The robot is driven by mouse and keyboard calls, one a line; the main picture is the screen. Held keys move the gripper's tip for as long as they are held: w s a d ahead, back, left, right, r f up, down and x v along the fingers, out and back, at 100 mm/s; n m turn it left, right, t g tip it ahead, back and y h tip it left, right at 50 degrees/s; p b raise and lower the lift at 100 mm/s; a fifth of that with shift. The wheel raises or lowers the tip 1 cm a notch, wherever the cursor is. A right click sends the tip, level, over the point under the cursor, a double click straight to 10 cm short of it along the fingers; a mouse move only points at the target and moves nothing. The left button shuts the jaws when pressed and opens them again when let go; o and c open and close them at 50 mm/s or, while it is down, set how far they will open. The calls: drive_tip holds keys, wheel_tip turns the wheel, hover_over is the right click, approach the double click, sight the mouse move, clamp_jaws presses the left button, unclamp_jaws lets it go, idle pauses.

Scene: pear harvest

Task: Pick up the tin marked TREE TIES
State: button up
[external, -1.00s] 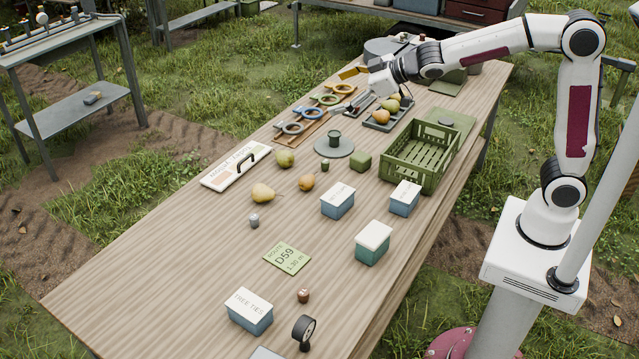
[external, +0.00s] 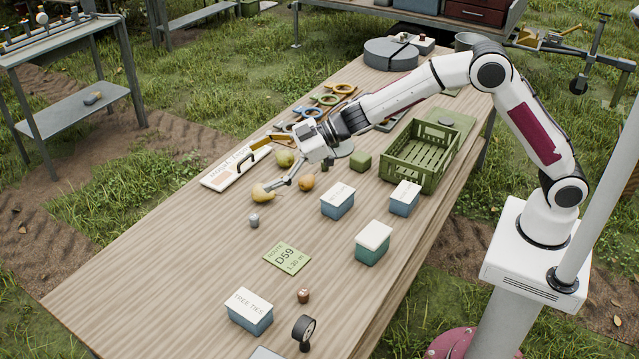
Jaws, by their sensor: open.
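The tin marked TREE TIES (external: 250,312) is a blue-teal box with a white lettered lid. Three similar lidded tins stand to the right: one (external: 337,201), another (external: 405,198) and a greener one (external: 373,243). Their lid lettering is too small to read.
A small brown object (external: 303,296) and a round black-rimmed item (external: 304,331) stand right of the tin. A green crate (external: 420,155) is farther back. Bare table (external: 180,270) lies left of the card.

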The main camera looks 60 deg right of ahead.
drive_tip(key=s+a+f+n+g+y, duration=0.3)
drive_tip(key=s+a+f+g, duration=0.1)
drive_tip(key=a+f, duration=0.55)
drive_tip(key=n+g+y, duration=0.1)
drive_tip(key=n+g, duration=0.1)
drive_tip(key=g, duration=0.2)
approach(254, 299)
drive_tip(key=x, duration=0.4)
drive_tip(key=shift+s+a, duration=0.15)
drive_tip(key=shift+a, duration=0.1)
drive_tip(key=shift+a, duration=0.15)
drive_tip(key=shift+x, duration=1.15)
drive_tip(key=shift+f, duration=0.1)
drive_tip(key=shift+x, duration=2.6)
